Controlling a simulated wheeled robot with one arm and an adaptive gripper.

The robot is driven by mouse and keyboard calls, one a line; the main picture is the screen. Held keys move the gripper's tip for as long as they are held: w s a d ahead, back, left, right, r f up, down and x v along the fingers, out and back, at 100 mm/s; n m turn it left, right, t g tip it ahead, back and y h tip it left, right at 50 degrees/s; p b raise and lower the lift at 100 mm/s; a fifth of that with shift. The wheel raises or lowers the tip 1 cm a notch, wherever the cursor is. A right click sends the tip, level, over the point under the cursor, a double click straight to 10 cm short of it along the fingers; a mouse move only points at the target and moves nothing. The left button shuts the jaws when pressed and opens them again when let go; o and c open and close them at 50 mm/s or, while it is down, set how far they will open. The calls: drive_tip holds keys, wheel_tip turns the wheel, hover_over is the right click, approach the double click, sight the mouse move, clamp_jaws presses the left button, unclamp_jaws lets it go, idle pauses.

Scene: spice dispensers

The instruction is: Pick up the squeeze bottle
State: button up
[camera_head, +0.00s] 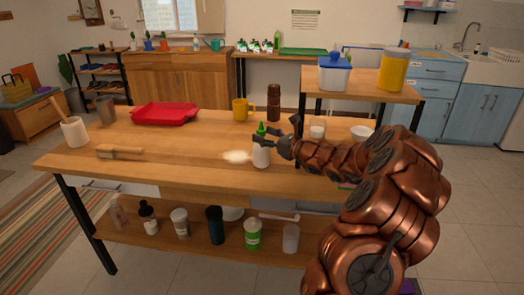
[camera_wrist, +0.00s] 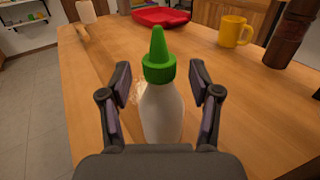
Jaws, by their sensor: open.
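The squeeze bottle (camera_head: 261,155) is white with a green pointed cap and stands upright on the wooden table. In the wrist view the squeeze bottle (camera_wrist: 161,110) is in the middle, between my two fingers. My gripper (camera_head: 275,141) is open and reaches in from the right at the height of the bottle's upper part. In the wrist view my gripper (camera_wrist: 160,88) has one finger on each side of the bottle, with a visible gap at each side. The lower end of the bottle is hidden by the gripper body in the wrist view.
A pale spill (camera_head: 237,156) lies left of the bottle. A yellow mug (camera_head: 240,109), a dark brown grinder (camera_head: 273,103) and a red tray (camera_head: 165,114) stand farther back. A wooden brush (camera_head: 120,152) lies at left. The tabletop between brush and spill is clear.

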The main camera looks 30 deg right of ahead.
drive_tip(key=shift+x, duration=0.8)
clamp_jaws()
